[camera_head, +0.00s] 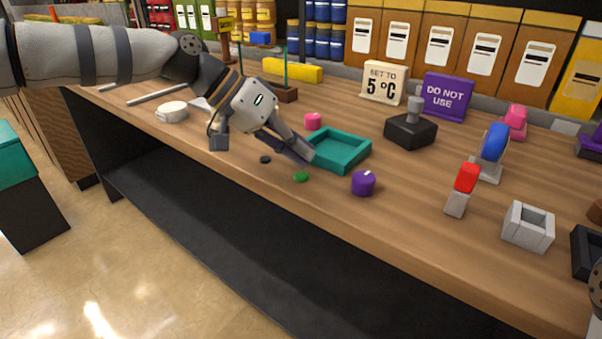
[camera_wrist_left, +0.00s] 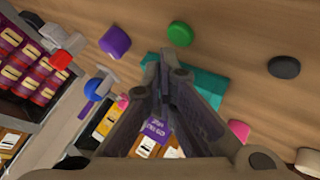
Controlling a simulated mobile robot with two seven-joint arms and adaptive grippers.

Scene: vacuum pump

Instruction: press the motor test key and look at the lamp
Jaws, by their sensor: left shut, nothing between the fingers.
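My left gripper (camera_head: 305,157) is shut and empty, with its fingertips low near the front left corner of a teal tray. In the left wrist view its fingertips (camera_wrist_left: 164,60) overlap the tray's edge. A flat green round key (camera_head: 301,177) lies on the bench just in front of the fingertips, apart from them; it also shows in the left wrist view (camera_wrist_left: 180,34). A flat black round key (camera_head: 265,159) lies to its left, also in the left wrist view (camera_wrist_left: 284,67). I cannot tell which key is the motor test key, nor which thing is the lamp.
The teal tray (camera_head: 365,155) is beside the gripper. A purple knob (camera_head: 363,184) and a pink knob (camera_head: 313,121) stand close by. A red-topped grey piece (camera_head: 466,180) and a grey open box (camera_head: 528,227) stand to the right. The bench's front edge is close.

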